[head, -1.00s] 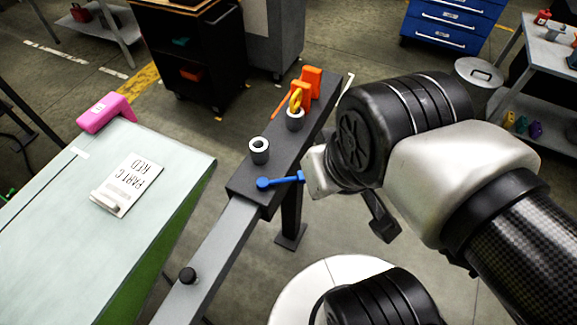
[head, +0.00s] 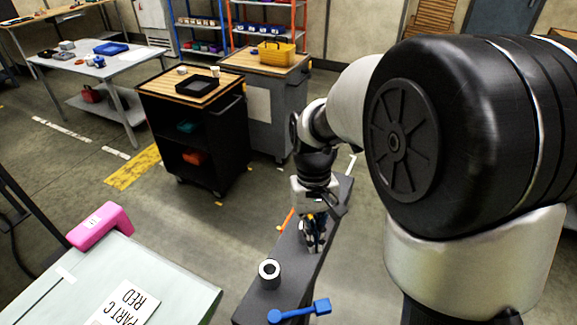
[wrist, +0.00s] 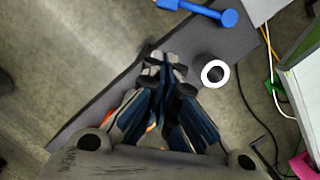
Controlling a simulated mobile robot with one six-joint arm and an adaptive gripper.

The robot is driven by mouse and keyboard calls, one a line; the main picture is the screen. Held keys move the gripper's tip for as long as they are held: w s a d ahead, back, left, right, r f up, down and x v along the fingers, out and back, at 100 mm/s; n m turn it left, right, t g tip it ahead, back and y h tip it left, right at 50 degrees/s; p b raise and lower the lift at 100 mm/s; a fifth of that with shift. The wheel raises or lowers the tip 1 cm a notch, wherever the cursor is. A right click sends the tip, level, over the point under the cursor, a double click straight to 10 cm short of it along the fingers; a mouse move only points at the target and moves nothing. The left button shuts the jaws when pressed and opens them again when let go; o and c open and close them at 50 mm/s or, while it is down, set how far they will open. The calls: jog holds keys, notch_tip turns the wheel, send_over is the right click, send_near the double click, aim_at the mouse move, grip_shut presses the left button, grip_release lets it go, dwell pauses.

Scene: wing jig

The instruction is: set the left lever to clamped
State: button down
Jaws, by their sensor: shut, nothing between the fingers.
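My gripper (head: 314,244) is shut and empty, pointing down over the far part of the dark jig beam (head: 270,297). In the wrist view its closed fingertips (wrist: 165,68) are above the beam. An orange lever handle (head: 289,219) sticks out to the left of the gripper; its base is hidden behind the gripper. A bit of orange (wrist: 150,126) shows between the fingers in the wrist view. A blue lever (head: 298,311) lies across the near end of the beam, its round knob to the left. It also shows at the top of the wrist view (wrist: 205,11), apart from the gripper.
A grey bushing with a white rim (head: 269,271) stands on the beam between the levers. A pale table (head: 185,285) with a card and a pink object (head: 100,226) is at left. A black cart (head: 195,130) stands behind. Open floor lies left of the beam.

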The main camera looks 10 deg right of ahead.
aim_at(311, 275)
jog(key=shift+w+d+f+g, duration=0.15)
jog(key=shift+w+f+g, duration=0.15)
jog(key=shift+w+f, duration=0.55)
jog(key=shift+s+f, duration=0.1)
jog(key=shift+s, duration=0.05)
jog(key=b+x, duration=0.3)
jog(key=x, duration=0.7)
jog(key=shift+f, duration=0.1)
jog(key=s+b, duration=0.1)
jog(key=s, duration=0.3)
